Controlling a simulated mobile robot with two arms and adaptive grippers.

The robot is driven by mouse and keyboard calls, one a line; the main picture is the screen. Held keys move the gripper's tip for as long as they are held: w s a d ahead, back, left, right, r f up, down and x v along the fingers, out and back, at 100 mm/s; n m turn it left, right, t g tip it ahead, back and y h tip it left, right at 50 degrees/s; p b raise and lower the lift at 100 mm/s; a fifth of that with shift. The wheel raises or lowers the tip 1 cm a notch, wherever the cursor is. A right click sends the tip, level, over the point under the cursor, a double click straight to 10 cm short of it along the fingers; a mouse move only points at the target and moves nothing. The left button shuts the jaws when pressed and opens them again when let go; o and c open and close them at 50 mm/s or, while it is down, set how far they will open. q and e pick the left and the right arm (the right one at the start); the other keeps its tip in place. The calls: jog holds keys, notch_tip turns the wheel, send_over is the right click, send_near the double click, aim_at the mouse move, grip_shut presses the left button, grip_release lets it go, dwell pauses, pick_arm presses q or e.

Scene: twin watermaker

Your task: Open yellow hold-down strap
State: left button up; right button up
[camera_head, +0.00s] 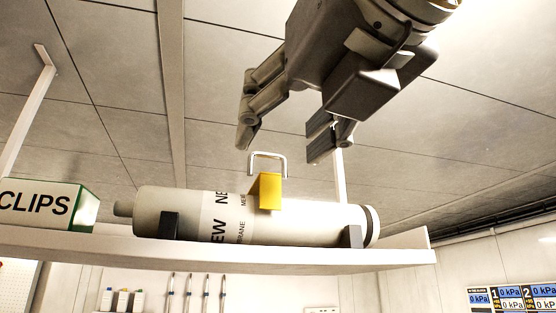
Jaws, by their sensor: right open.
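The yellow hold-down strap (265,191) sits over the top of a white cylinder (310,222) marked "NEW" and "MEMBRANE". A metal loop handle (268,156) stands up from the strap's top. My right gripper (283,146) reaches down from the upper right, its two fingers spread apart. The fingers are above the handle, one to its upper left and one to its upper right. The gripper appears empty and apart from the handle; the exact depth gap is hard to tell. The strap's far side is hidden. My left gripper is not in view.
The cylinder lies between dark supports on a white shelf (290,258) seen from below. A white and green "CLIPS" box (45,206) stands at its left. White hangers rise to the ceiling. Bottles, rods and pressure displays (515,297) are on the wall beyond.

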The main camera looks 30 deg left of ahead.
aim_at(269, 154)
jog(key=shift+m+t+h, duration=0.5)
jog(key=shift+t, duration=0.3)
jog(key=p+x, duration=0.1)
jog(key=x, duration=0.2)
jog(key=r+p+x, duration=0.1)
jog(key=p+x, duration=0.3)
jog(key=x, duration=0.1)
jog(key=shift+w+a+r, duration=0.2)
jog(key=shift+w+r, duration=0.05)
jog(key=shift+w, duration=0.1)
jog(key=shift+w+a+f, duration=0.1)
jog(key=shift+w+a, duration=0.2)
jog(key=shift+w, duration=0.05)
jog(key=c, duration=1.2)
jog(key=shift+d, duration=0.15)
jog(key=shift+c, duration=0.2)
